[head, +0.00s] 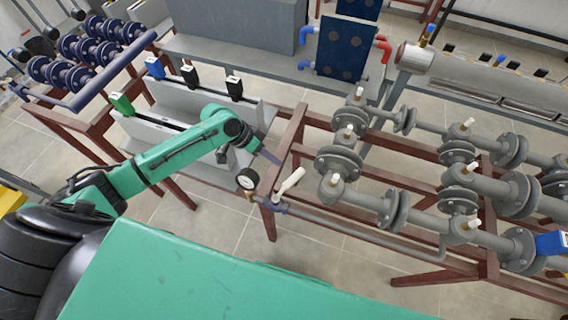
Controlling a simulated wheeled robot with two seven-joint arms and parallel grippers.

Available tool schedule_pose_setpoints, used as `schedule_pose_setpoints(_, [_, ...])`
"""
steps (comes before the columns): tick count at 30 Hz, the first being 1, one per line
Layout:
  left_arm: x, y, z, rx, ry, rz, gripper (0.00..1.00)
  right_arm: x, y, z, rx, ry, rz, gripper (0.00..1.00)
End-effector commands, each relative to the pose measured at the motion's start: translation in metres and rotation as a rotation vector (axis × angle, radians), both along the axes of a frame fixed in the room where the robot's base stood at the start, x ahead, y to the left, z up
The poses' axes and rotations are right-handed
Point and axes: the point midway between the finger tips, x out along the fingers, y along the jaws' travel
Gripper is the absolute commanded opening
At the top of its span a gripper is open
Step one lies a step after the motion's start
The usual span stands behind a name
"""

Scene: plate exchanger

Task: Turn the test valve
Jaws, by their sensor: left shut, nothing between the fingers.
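A small valve with a white lever handle (290,182) sits at the left end of a thin grey pipe on the red-brown frame. The lever points up and to the right from a bluish valve body (272,206). A round white-faced gauge (247,179) stands just left of the valve. I cannot tell for sure that this is the test valve. My left gripper (270,157) is shut and empty, above and slightly left of the lever, apart from it in the picture. My right gripper is out of view.
Large grey flanged pipes (340,160) with small white-handled fittings fill the right side. A red-brown post (290,150) stands right beside my left gripper. A grey panel (170,125) with coloured switches lies behind my arm. Tiled floor (215,225) shows below the valve.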

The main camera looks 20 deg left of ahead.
Motion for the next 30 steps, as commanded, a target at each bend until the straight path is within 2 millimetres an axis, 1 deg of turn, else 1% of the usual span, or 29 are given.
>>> schedule_pose_setpoints(1, [-0.003,-0.009,0.004,-0.002,0.001,-0.002,0.0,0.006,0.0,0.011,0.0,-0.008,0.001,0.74])
schedule_pose_setpoints(3, [-0.01,-0.02,0.005,-0.001,0.0,-0.004,0.0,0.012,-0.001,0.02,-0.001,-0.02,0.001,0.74])
schedule_pose_setpoints(5, [-0.013,-0.027,0.004,-0.001,-0.001,-0.002,0.0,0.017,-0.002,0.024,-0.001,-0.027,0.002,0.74])
schedule_pose_setpoints(8, [-0.017,-0.034,0.001,0.001,0.001,0.0,0.0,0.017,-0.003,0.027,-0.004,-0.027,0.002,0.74])
schedule_pose_setpoints(15, [-0.018,-0.036,-0.001,0.001,-0.001,0.0,0.0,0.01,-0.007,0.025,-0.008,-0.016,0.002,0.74])
schedule_pose_setpoints(22, [-0.018,-0.037,-0.002,0.001,-0.001,-0.008,0.0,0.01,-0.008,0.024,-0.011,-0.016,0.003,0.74])
schedule_pose_setpoints(30, [-0.018,-0.041,-0.001,0.0,-0.001,-0.056,0.0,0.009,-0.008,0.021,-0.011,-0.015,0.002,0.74])
